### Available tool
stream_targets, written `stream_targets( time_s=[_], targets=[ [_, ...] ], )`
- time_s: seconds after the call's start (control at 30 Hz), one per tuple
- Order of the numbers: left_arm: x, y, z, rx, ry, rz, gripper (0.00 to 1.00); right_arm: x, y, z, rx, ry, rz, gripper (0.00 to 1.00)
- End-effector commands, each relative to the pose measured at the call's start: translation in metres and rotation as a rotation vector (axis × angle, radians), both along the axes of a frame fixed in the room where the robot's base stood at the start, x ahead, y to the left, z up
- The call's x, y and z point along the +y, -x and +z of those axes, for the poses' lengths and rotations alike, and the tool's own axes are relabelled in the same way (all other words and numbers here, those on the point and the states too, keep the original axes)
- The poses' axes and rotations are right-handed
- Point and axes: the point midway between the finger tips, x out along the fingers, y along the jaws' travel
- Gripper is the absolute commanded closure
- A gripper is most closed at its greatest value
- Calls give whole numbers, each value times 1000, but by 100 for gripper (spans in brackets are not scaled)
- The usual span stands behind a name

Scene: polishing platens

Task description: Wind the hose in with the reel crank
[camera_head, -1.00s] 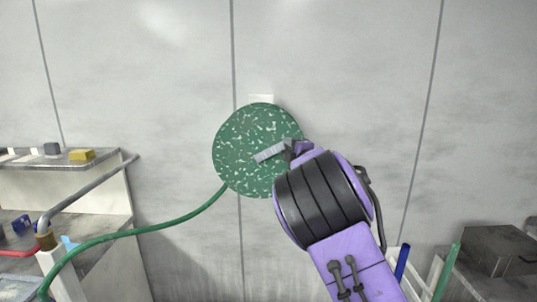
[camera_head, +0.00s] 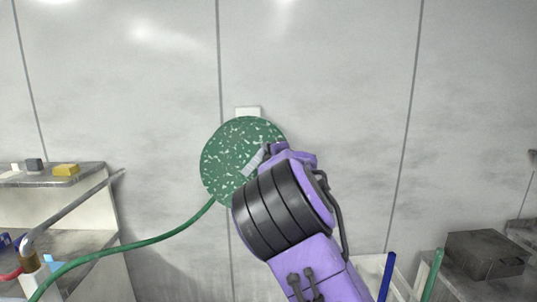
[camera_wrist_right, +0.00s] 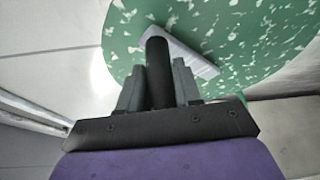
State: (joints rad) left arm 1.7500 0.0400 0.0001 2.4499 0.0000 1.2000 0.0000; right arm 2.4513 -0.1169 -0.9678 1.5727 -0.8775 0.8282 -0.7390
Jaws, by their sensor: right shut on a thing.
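The hose reel (camera_head: 222,155) is a round green disc with pale flecks on the grey wall. Its grey crank arm (camera_head: 252,165) slants up to the right across the disc face. The green hose (camera_head: 150,241) leaves the lower left of the reel and sags down to the left. My right gripper (camera_head: 267,149) is at the outer end of the crank and covers part of the reel. In the right wrist view, its two fingers (camera_wrist_right: 158,88) are shut on the black crank handle (camera_wrist_right: 157,62), beside the grey crank arm (camera_wrist_right: 195,54). My left gripper is out of view.
At the left, a shelf bench (camera_head: 85,180) holds a yellow block (camera_head: 66,170) and a grey block (camera_head: 34,165). A grey pipe (camera_head: 75,211) slants beside it. At the lower right are a blue rod (camera_head: 387,275), a green rod (camera_head: 432,274) and a dark box (camera_head: 486,254).

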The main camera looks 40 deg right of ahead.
Motion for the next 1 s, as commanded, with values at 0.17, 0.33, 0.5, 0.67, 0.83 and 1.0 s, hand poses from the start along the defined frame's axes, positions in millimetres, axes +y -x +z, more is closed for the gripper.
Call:
stream_targets(
  time_s=[0.17, 0.33, 0.5, 0.67, 0.83, 1.0],
  targets=[
    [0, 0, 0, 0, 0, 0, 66, 2, -1, 2, -5, -2, 4, 100],
    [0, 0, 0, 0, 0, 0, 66, 1, 0, 1, -3, -1, 2, 45],
    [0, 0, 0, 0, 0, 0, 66, 0, 1, 0, -3, -1, 0, 45],
    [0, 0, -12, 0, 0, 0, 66, 5, 16, -2, -4, -1, -2, 45],
    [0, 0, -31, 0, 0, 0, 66, 20, 54, -1, -5, 1, 0, 45],
    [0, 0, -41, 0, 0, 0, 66, 33, 85, 3, -5, 0, 3, 45]
  ],
)
